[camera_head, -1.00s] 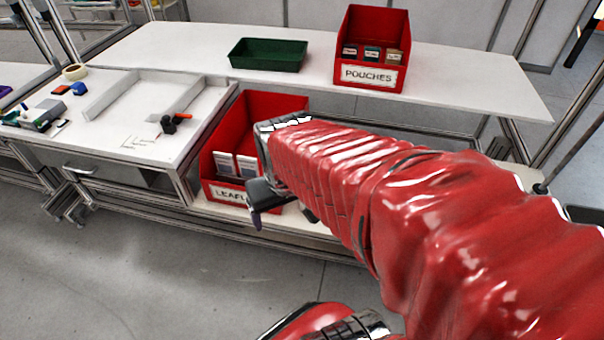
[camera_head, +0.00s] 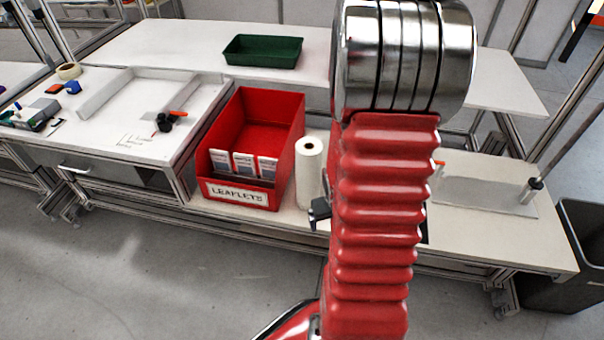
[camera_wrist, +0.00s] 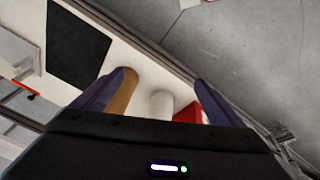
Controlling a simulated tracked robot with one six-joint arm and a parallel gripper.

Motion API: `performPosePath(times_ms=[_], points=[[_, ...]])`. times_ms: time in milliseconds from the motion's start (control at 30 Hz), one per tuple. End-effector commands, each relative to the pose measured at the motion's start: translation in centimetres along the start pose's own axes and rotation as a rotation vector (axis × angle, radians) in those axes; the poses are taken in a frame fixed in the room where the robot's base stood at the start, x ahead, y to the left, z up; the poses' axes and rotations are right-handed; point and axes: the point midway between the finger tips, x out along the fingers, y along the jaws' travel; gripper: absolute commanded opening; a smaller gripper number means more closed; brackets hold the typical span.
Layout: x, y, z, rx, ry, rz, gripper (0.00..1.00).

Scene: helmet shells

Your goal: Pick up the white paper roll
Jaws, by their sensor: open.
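The white paper roll (camera_head: 309,172) stands upright on the lower bench, just right of the red LEAFLETS bin (camera_head: 284,170). In the wrist view the roll (camera_wrist: 161,103) shows between and beyond my two fingers, partly hidden by the gripper body. My gripper (camera_wrist: 163,84) is open with nothing between its fingertips. In the head view only a dark bit of my gripper (camera_head: 319,212) shows, in front of the roll's lower part; my arm hides the rest. I cannot tell how far the fingers are from the roll.
The red bin (camera_wrist: 188,113) is close to the right finger in the wrist view. A black flat panel (camera_wrist: 78,45) lies on the bench to the left. A green tray (camera_head: 263,51) sits on the upper shelf. A dark waste bin (camera_head: 575,260) stands at the right.

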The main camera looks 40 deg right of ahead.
Motion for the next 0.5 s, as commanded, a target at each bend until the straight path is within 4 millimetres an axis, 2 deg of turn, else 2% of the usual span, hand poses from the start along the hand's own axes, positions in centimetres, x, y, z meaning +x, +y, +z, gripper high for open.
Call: performPosePath(times_ms=[100,300,500], points=[[2.9,1.1,0.3,0.011,0.041,-0.008,0.92],[6.8,1.9,-0.2,0.008,0.166,-0.042,0.92],[9.0,1.9,-1.8,0.002,0.339,-0.081,0.92]])
